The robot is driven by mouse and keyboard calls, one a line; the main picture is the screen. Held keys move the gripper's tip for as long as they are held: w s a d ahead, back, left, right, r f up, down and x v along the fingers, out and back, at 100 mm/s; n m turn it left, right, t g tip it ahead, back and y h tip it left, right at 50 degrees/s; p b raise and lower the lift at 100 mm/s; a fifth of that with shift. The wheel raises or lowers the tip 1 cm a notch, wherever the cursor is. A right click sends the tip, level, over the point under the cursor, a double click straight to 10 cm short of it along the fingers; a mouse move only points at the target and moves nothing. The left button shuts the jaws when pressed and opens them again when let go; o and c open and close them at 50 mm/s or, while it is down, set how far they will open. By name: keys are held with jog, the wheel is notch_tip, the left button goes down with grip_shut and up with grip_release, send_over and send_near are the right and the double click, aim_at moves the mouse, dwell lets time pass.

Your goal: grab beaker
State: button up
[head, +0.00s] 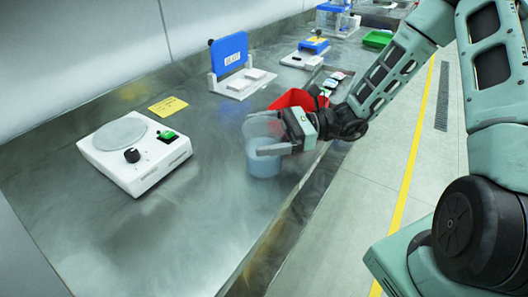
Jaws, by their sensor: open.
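A clear beaker (262,165) with pale bluish contents stands upright on the grey metal bench. My gripper (262,138) reaches in from the right at the beaker. Its jaws are open, and one finger shows in front of the beaker's near side. The other finger is hard to make out behind the beaker. I cannot tell whether the fingers touch the beaker wall. The gripper hides part of the beaker's right side.
A white hotplate-like device (130,165) sits at left, with a yellow note (168,106) behind it. A red bin (292,98) is just behind my gripper. A white stand with a blue panel (229,53) is at the back. The bench front left is clear.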

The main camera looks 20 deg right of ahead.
jog(key=shift+c, duration=0.3)
jog(key=shift+r, duration=0.1)
jog(key=c, duration=1.9)
